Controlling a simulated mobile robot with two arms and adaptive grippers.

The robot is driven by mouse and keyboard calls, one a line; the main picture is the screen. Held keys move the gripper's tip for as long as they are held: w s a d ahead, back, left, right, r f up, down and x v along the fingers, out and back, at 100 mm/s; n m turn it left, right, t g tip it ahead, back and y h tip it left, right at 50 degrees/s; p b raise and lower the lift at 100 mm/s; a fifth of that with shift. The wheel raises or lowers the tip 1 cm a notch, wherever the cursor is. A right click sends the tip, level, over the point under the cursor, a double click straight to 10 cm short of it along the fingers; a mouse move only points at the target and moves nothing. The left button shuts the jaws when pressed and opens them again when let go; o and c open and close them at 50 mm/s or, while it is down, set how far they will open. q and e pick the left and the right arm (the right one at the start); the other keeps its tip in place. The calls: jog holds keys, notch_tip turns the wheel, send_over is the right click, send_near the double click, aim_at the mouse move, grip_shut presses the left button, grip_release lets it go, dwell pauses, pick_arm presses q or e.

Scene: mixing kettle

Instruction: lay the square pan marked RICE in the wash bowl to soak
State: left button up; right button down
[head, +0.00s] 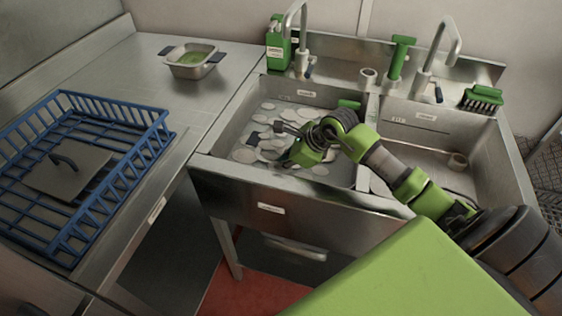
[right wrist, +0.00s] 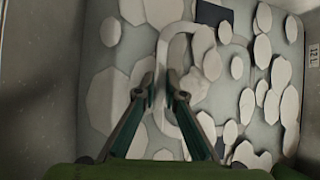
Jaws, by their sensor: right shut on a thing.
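My right gripper (head: 284,131) reaches down into the left sink bowl (head: 222,136), which has pale suds on its water. In the right wrist view its fingers (right wrist: 165,88) are nearly together over a pale loop-shaped thing (right wrist: 186,122) among the suds. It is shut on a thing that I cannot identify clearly. Dark flat patches, one of them a dark rectangle (right wrist: 214,13), show in the suds. A small metal pan (head: 191,68) with dark handles and green contents stands on the left counter, well away from the gripper. I cannot read RICE on anything. My left gripper is out of view.
A blue rack (head: 152,148) holds a flat grey lid (head: 68,178) at the left. A green bottle (head: 277,50), taps (head: 301,40) and a green brush (head: 482,98) stand along the sink's back. The counter's middle is clear.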

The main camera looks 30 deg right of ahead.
jog(key=shift+f, duration=0.15)
dwell(0.3)
jog(key=shift+f+b, duration=0.6)
jog(key=shift+b, duration=0.1)
jog(key=c, duration=2)
grip_release()
jog(key=shift+c, duration=0.2)
jog(key=o, duration=0.5)
jog(key=shift+f, duration=0.1)
jog(key=shift+p+v, duration=1.95)
jog(key=shift+v, duration=1.6)
